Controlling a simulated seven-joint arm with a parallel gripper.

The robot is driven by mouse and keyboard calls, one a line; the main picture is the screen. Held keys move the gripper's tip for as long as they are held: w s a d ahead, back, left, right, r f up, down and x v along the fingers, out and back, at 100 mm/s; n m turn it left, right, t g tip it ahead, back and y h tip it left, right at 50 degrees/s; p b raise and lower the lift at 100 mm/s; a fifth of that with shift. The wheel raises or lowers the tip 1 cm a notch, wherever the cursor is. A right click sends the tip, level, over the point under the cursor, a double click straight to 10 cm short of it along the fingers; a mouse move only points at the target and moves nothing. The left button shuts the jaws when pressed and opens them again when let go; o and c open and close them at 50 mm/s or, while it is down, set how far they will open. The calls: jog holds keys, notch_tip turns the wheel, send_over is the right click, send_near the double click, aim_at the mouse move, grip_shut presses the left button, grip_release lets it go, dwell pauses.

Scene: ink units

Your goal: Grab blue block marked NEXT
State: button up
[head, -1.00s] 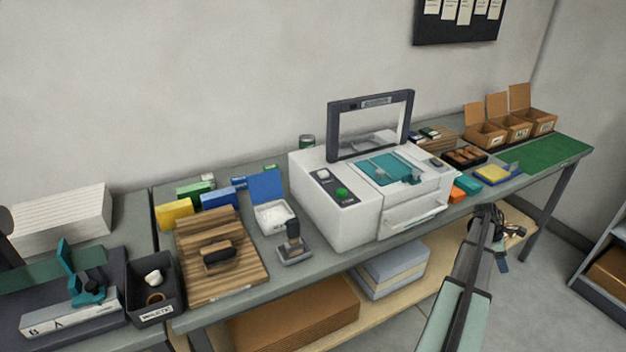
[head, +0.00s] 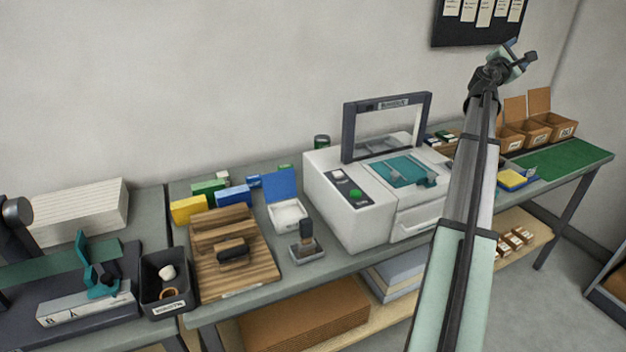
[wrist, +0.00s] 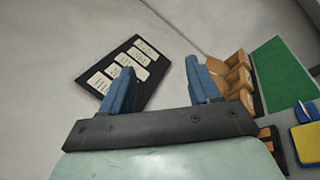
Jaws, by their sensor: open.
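A blue block (head: 234,195) stands on the bench at the left, behind the wooden board and between a yellow block (head: 188,209) and a white tray with a blue lid (head: 281,186). No NEXT marking can be read on it. A smaller blue piece (head: 254,181) lies just behind it. My gripper (head: 516,54) is raised high at the right, in front of the wall and far from the blue block. In the wrist view my gripper (wrist: 160,69) has its two blue fingers apart with nothing between them; no blue block shows there.
A white machine (head: 350,200) with its frame lid raised stands mid-bench. A stamp (head: 306,245) and a wooden board (head: 265,270) lie at the front. Open cardboard boxes (head: 536,132) and a green mat (head: 565,160) are at the right. A notice board (wrist: 125,70) hangs on the wall.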

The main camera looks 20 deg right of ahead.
jog(key=w+a+r+n+t, duration=0.1)
jog(key=w+a+r+t, duration=0.2)
jog(key=w+a+r, duration=0.35)
jog(key=w+a+r+n+t, duration=0.1)
jog(key=w+a+r+t, duration=0.25)
jog(key=a+r, duration=0.5)
jog(key=w+a+f+m+g+y, duration=0.2)
jog(key=w+a+f, duration=0.1)
jog(key=w+f, duration=0.4)
jog(key=w+a+f+m+g+y, duration=0.2)
jog(key=w+a+f+g, duration=0.15)
jog(key=w+f, duration=0.4)
jog(key=n+g+y, duration=0.7)
jog(key=y, duration=0.9)
send_over(253, 177)
notch_tip(253, 177, down, 33)
notch_tip(253, 177, down, 13)
jog(key=shift+w+d, duration=0.1)
